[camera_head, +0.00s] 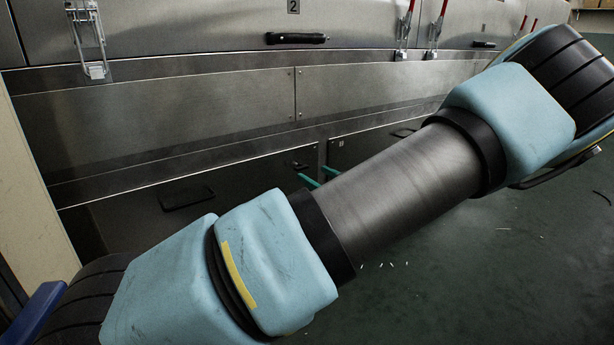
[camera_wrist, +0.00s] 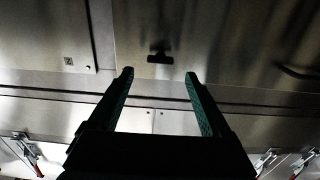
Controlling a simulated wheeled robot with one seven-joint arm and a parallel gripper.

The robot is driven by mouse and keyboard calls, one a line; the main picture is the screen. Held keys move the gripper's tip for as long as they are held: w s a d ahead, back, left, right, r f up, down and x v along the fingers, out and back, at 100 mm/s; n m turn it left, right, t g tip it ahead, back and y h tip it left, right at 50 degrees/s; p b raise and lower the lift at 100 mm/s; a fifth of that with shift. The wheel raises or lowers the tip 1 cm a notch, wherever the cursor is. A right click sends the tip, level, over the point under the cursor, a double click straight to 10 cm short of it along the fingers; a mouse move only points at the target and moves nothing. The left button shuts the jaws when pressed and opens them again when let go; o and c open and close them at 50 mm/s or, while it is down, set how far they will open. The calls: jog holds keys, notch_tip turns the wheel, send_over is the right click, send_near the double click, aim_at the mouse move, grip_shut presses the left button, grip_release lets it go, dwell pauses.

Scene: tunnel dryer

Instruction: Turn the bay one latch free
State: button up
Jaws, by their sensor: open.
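A small dark turn latch (camera_head: 298,165) sits near the upper right corner of a lower steel door (camera_head: 245,185). In the wrist view, which is upside down, the latch (camera_wrist: 160,57) is a dark T shape, its bar lying roughly level. My gripper (camera_wrist: 159,75) is open and empty. Its green-lined fingers point at the door, with the latch showing just beyond and between the tips, apart from them. In the head view only the green fingers (camera_head: 319,176) show past my arm. I see no readable bay number on this door.
A second lower door (camera_head: 365,145) with a small label (camera_head: 340,143) stands to the right. A recessed handle (camera_head: 188,198) is on the latch's door. Above are an upper door handle (camera_head: 297,38), a 2 plate (camera_head: 293,6) and red-handled clamps (camera_head: 436,30). The green floor (camera_head: 480,270) is mostly clear.

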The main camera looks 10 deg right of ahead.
aim_at(303, 168)
jog(key=shift+b+x, duration=0.55)
jog(key=shift+x, duration=1.8)
grip_shut()
